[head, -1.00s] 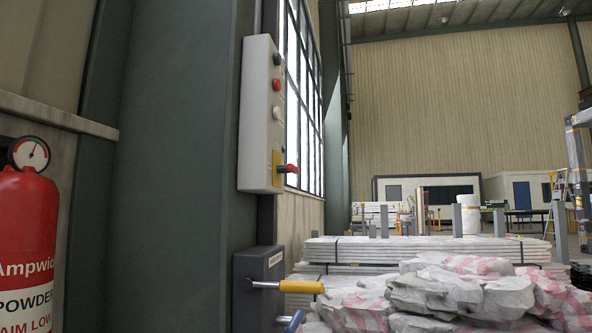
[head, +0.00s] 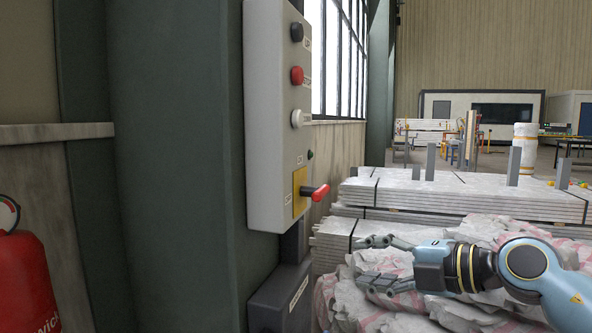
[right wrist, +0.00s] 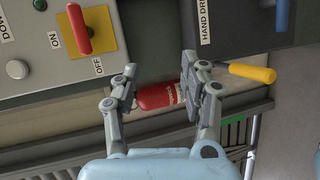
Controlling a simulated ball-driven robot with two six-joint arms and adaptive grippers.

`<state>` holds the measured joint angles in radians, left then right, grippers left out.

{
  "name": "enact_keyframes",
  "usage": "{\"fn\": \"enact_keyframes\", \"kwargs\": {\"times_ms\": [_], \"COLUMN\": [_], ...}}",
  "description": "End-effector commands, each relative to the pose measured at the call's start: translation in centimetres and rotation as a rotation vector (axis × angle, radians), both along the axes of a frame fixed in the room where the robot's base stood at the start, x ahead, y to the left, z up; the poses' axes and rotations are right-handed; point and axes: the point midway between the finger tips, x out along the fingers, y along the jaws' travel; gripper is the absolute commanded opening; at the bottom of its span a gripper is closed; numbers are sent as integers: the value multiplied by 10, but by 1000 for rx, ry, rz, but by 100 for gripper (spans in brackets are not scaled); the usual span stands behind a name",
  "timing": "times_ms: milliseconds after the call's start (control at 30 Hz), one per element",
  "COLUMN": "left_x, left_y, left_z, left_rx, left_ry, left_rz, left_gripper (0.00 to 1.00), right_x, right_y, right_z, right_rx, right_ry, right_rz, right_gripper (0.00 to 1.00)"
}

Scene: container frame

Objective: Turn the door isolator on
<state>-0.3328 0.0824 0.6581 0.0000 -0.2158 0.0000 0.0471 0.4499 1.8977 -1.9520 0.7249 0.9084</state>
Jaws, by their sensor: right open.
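The door isolator is a red lever (head: 318,193) on a yellow plate (head: 299,192), low on the grey control box (head: 270,120). In the head view the lever sticks out to the right. The right wrist view shows the red lever (right wrist: 79,30) on its yellow plate (right wrist: 105,35), with ON and OFF labels beside it; I cannot tell its setting for sure. My right gripper (head: 366,262) is open and empty, lower right of the lever and apart from it. In the right wrist view its open fingers (right wrist: 166,72) lie below and right of the lever. My left gripper is not seen.
A dark hand-drive box (head: 283,300) sits below the control box; its yellow handle (right wrist: 252,73) shows in the right wrist view. A red extinguisher (head: 24,285) stands at left. Stacked panels (head: 470,195) and wrapped bags lie behind my right arm. The control box has several buttons.

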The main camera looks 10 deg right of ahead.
Motion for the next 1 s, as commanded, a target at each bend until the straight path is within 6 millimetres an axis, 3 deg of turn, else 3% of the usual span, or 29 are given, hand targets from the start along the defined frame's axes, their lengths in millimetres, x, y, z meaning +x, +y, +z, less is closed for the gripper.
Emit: {"fn": "enact_keyframes", "kwargs": {"times_ms": [33, 100, 233, 433, 800, 1000], "left_x": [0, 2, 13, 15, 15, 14], "left_y": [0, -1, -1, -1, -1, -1], "left_z": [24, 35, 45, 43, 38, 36], "left_rx": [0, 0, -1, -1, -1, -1], "left_ry": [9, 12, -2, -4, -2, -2], "left_rz": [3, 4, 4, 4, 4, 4], "left_gripper": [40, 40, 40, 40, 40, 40], "right_x": [10, 19, 27, 43, 100, 116], "right_y": [-7, -12, -15, -6, 32, 42], "right_z": [45, 76, 105, 105, 93, 89], "right_rx": [-32, -47, -56, -50, -50, -53], "right_ry": [-41, -77, -114, -122, -122, -122], "right_rz": [-7, -10, -11, -14, -11, -11], "right_gripper": [44, 44, 44, 44, 44, 44]}}
